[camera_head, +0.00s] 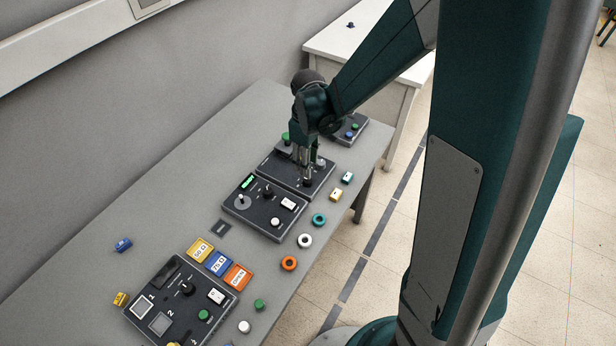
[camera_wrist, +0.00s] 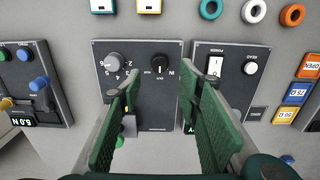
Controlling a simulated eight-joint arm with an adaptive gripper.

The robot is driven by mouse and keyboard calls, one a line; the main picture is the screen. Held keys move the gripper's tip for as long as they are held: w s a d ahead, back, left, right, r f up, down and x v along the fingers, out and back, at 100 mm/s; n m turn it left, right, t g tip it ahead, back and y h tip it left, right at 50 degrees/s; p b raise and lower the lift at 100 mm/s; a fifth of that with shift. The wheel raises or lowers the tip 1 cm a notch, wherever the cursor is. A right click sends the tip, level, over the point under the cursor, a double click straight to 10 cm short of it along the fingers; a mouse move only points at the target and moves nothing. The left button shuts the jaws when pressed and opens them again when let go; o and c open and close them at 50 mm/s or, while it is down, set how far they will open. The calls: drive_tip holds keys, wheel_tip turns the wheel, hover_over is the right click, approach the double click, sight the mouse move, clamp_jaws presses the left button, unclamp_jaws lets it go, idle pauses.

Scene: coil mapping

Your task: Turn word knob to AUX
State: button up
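The word knob (camera_wrist: 159,65) is a small black knob on a dark panel (camera_wrist: 150,112), with small printed words around it, one reading IN. The wrist view is too coarse to tell surely where its pointer stands. My gripper (camera_wrist: 158,90) is open and empty in the wrist view, its green fingers on either side of a clear gap. The knob shows just beyond this gap, not between the pads. In the head view my gripper (camera_head: 306,178) points down over the same panel (camera_head: 280,163) and hides part of it. I cannot tell whether it touches the knob.
A grey numbered knob (camera_wrist: 114,62) sits beside the word knob on the panel. A POWER panel (camera_wrist: 228,85) with a white rocker switch and round button is close by. Coloured rings (camera_head: 319,219) and small blocks (camera_head: 336,194) line the table's front edge.

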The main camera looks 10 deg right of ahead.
sight(308, 182)
drive_tip(key=shift+f, duration=0.2)
drive_tip(key=shift+f+b, duration=0.45)
drive_tip(key=shift+f, duration=3.25)
drive_tip(key=shift+c, duration=0.3)
drive_tip(key=c, duration=0.8)
